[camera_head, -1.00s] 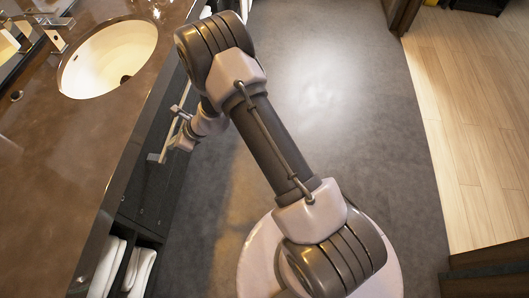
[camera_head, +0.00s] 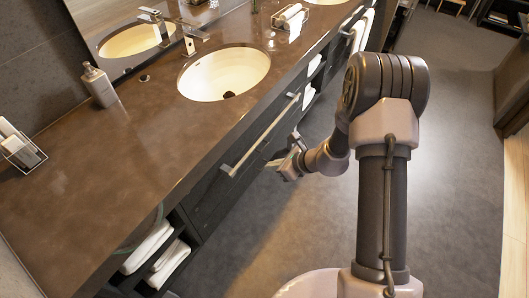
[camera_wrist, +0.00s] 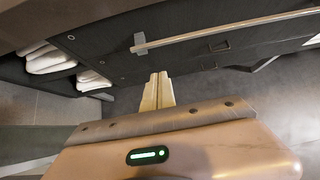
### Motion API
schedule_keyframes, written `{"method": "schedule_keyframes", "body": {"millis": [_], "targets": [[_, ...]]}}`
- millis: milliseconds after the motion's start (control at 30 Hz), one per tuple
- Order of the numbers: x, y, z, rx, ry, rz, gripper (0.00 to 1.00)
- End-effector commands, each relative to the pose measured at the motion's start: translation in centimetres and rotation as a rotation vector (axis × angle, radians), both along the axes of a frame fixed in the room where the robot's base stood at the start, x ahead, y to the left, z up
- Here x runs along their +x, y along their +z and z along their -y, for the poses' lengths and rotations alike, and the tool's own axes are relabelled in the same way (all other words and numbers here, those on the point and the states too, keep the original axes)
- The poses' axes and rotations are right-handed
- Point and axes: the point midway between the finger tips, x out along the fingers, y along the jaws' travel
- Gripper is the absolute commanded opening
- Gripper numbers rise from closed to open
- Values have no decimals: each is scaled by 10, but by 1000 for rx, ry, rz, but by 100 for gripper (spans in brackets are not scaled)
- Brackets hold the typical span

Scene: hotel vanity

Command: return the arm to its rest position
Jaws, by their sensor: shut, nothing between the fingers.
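My gripper (camera_head: 286,166) is at the end of my arm, beside the dark front of the vanity and below the counter's edge. In the wrist view its fingers (camera_wrist: 158,88) are together with nothing between them. My arm (camera_head: 384,180) rises on the right of the head view, bends at the top and reaches down and left towards the vanity. A long metal drawer handle (camera_head: 262,136) is close to the gripper; it also shows in the wrist view (camera_wrist: 230,32), apart from the fingers.
The brown counter (camera_head: 110,190) holds a white basin (camera_head: 226,74), a tap (camera_head: 192,38), a soap bottle (camera_head: 98,84) and a rack of rolled towels (camera_head: 18,146). White towels (camera_head: 150,248) lie in an open shelf below. Grey floor (camera_head: 450,150) is clear at right.

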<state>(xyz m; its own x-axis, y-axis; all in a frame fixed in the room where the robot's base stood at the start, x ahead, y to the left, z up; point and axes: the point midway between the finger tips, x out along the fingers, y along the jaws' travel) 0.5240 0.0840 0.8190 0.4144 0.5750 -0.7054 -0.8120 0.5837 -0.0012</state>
Motion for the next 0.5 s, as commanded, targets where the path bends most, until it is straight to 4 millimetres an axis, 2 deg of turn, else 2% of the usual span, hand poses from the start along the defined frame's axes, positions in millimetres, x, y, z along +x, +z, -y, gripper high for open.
{"method": "schedule_keyframes", "body": {"millis": [100,167,267,300,333,400,467,500], "targets": [[-1,2,0,-1,4,3,0],[0,16,-3,-9,37,28,0],[-8,83,-16,-62,208,146,0],[-19,122,-24,-104,318,217,0],[-32,151,-29,-144,408,274,0],[-69,209,-35,-257,616,398,0],[-107,247,-35,-372,785,492,0],[-133,268,-31,-460,891,549,0]]}}
